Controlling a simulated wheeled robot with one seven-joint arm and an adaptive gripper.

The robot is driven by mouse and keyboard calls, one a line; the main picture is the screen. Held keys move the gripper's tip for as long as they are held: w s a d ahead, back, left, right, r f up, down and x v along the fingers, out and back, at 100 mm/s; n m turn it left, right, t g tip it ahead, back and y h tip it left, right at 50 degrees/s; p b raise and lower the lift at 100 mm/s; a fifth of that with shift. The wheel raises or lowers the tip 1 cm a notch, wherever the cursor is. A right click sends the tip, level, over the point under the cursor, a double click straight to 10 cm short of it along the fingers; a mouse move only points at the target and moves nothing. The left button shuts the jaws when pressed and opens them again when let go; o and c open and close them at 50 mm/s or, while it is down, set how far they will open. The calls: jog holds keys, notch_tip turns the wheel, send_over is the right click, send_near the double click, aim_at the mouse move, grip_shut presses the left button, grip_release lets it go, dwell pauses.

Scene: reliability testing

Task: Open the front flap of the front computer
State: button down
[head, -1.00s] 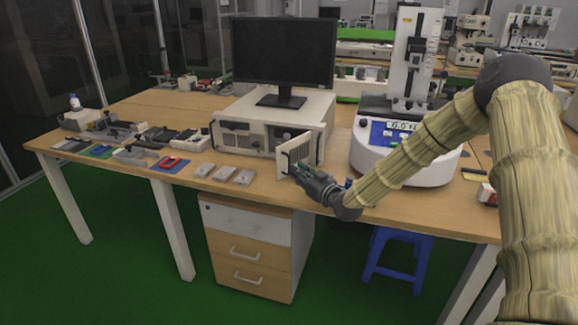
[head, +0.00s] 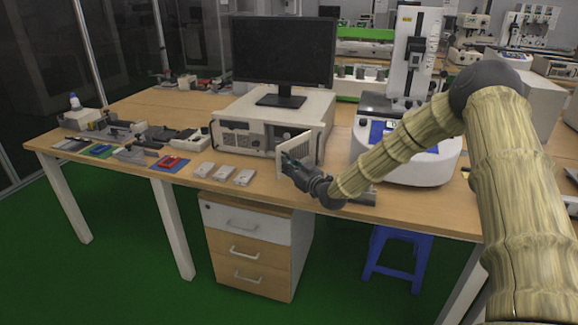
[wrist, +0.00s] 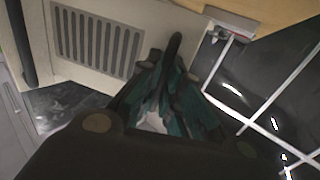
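The front computer (head: 318,108) is a beige case under a monitor, with a dark front panel. Its front flap (head: 297,146) stands swung out from the right end of the front, over the table. My gripper (head: 290,165) is at the flap's lower outer part, very close to it. In the wrist view, the flap (wrist: 140,14) shows as a beige plate with a slotted vent. My gripper's teal fingers (wrist: 170,80) lie close together by the flap's edge. Whether they hold or touch it cannot be told.
Small grey boxes (head: 223,173) lie left of my gripper, near the table's front edge. A white instrument (head: 430,165) stands to the right, behind my forearm. The monitor (head: 284,50) stands on the computer. A drawer cabinet (head: 245,245) is under the table.

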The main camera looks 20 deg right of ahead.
jog(key=s+d, duration=0.2)
jog(key=d, duration=0.1)
jog(key=shift+s+d+r, duration=0.1)
jog(key=shift+s+d, duration=0.05)
jog(key=shift+s, duration=0.2)
jog(key=c, duration=1.8)
grip_release()
jog(key=shift+c, duration=0.2)
jog(key=v, duration=1.2)
